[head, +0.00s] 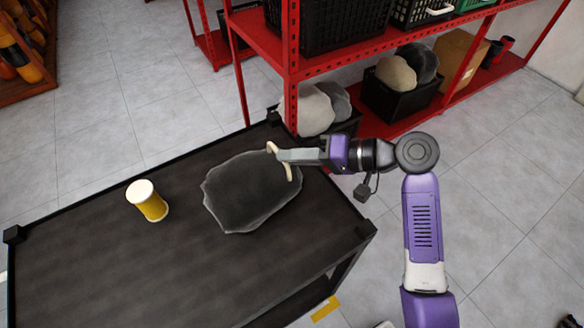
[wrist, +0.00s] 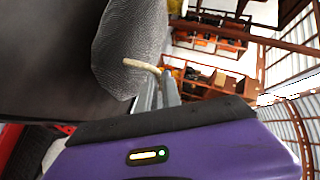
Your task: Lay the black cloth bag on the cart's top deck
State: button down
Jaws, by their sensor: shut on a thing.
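The black cloth bag (head: 250,192) is a flat, dark grey, rounded shape over the right part of the cart's top deck (head: 95,265) in the head view. A cream cord handle (head: 289,172) is at its upper right edge. My gripper (head: 278,155) is shut on this cord, with the bag beyond its fingertips. In the wrist view the fingers (wrist: 165,88) pinch the cord, and the bag's mesh-like side (wrist: 130,45) hangs beside them. I cannot tell whether the bag touches the deck or is a little above it.
A yellow cylinder with a cream top (head: 148,201) stands on the deck left of the bag. The deck has a low dark rim and corner posts (head: 14,234). A red shelf (head: 360,55) with crates stands behind the cart. The deck's front left is clear.

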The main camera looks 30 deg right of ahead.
aim_at(284, 170)
jog(key=shift+f, duration=2.3)
jog(key=c, duration=1.5)
grip_release()
jog(key=shift+c, duration=0.2)
jog(key=b+v, duration=0.1)
jog(key=v, duration=1.1)
